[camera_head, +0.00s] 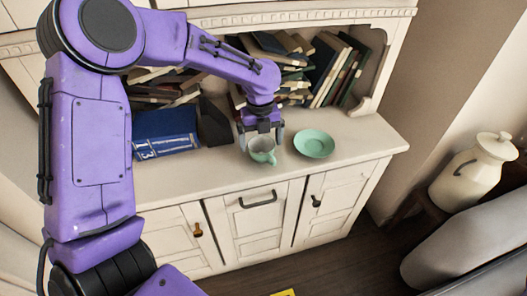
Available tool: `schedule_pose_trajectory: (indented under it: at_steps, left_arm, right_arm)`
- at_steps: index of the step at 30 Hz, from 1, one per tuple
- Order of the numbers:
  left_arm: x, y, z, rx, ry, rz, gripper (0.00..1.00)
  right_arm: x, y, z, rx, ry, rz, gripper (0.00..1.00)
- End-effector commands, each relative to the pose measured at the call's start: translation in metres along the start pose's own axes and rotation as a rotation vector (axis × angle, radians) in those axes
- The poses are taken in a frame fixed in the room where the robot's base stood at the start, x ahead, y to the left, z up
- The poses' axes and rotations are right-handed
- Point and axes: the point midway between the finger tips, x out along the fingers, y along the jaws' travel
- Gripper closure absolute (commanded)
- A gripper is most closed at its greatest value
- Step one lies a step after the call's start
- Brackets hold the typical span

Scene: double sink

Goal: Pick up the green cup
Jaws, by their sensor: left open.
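The green cup (262,151) stands on the pale top of a cabinet. It is small and light green, with a pale inside. My left gripper (262,138) points down right over the cup, with its dark fingers apart. One finger shows on each side of the cup's rim. I cannot tell whether the fingers touch it. Part of the cup's far side is hidden by the gripper. My right gripper is not in view.
A green saucer (314,143) lies just right of the cup. Books (338,72) lean on the shelf behind, and a blue book (165,133) lies at left. The cabinet top (366,140) is clear at right. A white jug (477,168) stands far right.

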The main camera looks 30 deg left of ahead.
Motion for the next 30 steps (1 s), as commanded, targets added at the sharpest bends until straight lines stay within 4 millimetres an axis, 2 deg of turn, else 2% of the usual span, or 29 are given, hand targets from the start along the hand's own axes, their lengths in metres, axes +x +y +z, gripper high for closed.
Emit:
schedule_pose_trajectory:
  at_steps: [9,12,17,18,22,30]
  left_arm:
    - [0.051,0.000,-0.001,-0.002,0.002,0.002,0.00]
    - [0.058,0.000,0.000,-0.002,0.001,0.000,0.00]
    - [0.058,0.000,0.000,-0.002,0.000,-0.001,0.00]
    - [0.058,0.000,0.000,-0.002,0.000,-0.001,0.03]
    - [0.058,0.000,0.000,-0.002,0.000,-0.001,0.46]
    - [0.057,-0.001,0.000,-0.002,0.000,-0.001,0.46]
  right_arm:
    - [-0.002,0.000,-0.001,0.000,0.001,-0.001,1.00]
    - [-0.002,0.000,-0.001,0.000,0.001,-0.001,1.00]
    - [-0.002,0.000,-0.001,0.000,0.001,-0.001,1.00]
    - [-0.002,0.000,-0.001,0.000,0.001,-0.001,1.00]
    - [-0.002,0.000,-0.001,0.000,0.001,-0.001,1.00]
    - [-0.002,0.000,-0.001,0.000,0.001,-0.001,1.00]
